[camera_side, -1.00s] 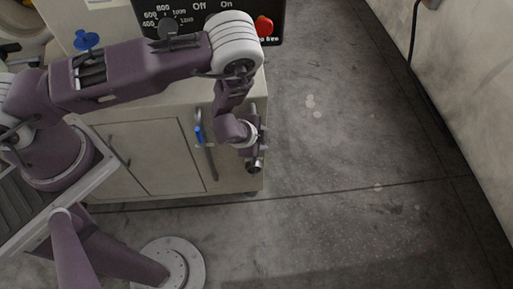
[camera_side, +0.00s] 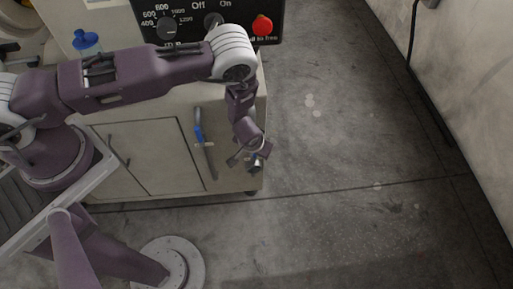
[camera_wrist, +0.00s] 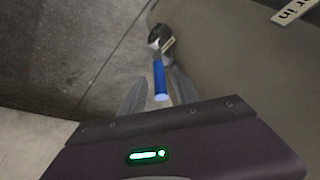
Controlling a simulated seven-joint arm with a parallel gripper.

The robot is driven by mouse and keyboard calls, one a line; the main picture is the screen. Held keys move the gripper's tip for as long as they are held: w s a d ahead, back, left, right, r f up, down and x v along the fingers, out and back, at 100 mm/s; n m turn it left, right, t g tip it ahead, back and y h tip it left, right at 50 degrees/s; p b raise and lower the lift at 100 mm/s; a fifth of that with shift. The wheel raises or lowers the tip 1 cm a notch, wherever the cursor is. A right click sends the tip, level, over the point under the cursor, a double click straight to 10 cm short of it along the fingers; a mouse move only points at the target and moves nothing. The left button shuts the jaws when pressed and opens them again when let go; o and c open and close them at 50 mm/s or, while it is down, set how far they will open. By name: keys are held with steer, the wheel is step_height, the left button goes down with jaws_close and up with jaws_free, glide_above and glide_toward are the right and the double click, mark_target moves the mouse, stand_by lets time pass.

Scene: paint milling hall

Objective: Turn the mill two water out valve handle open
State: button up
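In the wrist view, a valve with a blue handle (camera_wrist: 160,80) shows ahead of my gripper (camera_wrist: 156,88). Its metal body (camera_wrist: 158,38) is at the far end. The handle appears between my two grey fingers, with gaps on both sides, so my gripper looks open. In the side view, my gripper (camera_side: 247,157) is at the cabinet's right front corner, by a metal pipe fitting (camera_side: 258,164). The blue handle there is hidden. Another blue-handled valve (camera_side: 198,134) is on the cabinet front, left of my gripper.
The cabinet (camera_side: 150,155) has a black control panel (camera_side: 240,22) with a red button (camera_side: 262,26). A label ending "r in" (camera_wrist: 297,8) is on the surface right of the handle. Open concrete floor (camera_side: 340,130) lies right of the cabinet.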

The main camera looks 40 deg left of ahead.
steer(key=shift+c, duration=0.5)
jaws_close()
stand_by(0.8)
steer(key=shift+a, duration=0.1)
